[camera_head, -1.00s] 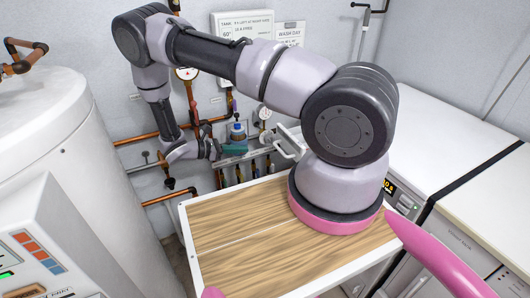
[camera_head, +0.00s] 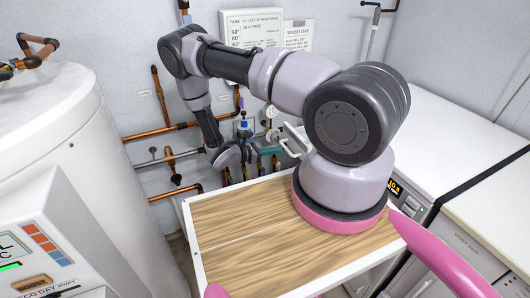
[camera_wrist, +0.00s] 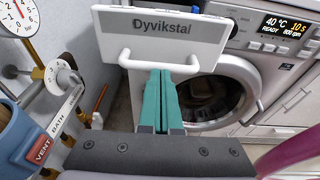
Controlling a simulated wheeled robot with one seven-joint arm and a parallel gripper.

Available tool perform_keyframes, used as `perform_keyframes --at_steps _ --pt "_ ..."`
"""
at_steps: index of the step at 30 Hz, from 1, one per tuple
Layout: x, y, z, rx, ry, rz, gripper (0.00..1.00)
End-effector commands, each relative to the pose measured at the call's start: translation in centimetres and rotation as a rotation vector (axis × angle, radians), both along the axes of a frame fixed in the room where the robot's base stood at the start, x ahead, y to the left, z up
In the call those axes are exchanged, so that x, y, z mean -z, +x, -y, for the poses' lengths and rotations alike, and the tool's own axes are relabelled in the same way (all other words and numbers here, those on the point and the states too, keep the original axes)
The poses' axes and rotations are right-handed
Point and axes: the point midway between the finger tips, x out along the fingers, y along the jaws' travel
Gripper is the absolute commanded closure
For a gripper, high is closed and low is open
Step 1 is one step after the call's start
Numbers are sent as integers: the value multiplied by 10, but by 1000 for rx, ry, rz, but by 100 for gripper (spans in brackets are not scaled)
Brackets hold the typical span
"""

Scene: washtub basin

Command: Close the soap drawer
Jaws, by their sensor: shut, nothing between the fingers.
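The soap drawer (camera_wrist: 160,35) is a white box with a grey front panel lettered "Dyvikstal" and a white bar handle (camera_wrist: 128,60). It sticks out from the washing machine in the wrist view. In the head view its white handle (camera_head: 290,148) shows just left of my arm, and most of the drawer is hidden. My gripper (camera_wrist: 160,73) has teal fingers, shut together and empty. Their tips overlap the middle of the handle in the wrist view; I cannot tell whether they touch. In the head view the gripper (camera_head: 272,150) is just left of the handle.
The washing machine (camera_wrist: 228,85) has a round door and a lit display. Left in the wrist view are a gauge (camera_wrist: 18,15), a "BATH" valve tag and a blue "VENT" part (camera_wrist: 22,140). Copper pipes (camera_head: 160,133) line the wall. A white tank (camera_head: 60,150) stands left.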

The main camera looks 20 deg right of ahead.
Motion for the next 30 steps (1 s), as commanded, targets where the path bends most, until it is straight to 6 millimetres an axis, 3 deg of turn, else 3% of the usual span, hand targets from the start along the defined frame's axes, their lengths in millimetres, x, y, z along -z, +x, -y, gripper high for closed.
perform_keyframes --at_steps 4,20,25,30 --pt "2 0 10 0 0 -1 100" --pt "2 0 17 1 -1 0 100" --pt "2 1 40 2 -2 -2 100" --pt "2 1 77 3 -3 -2 100"
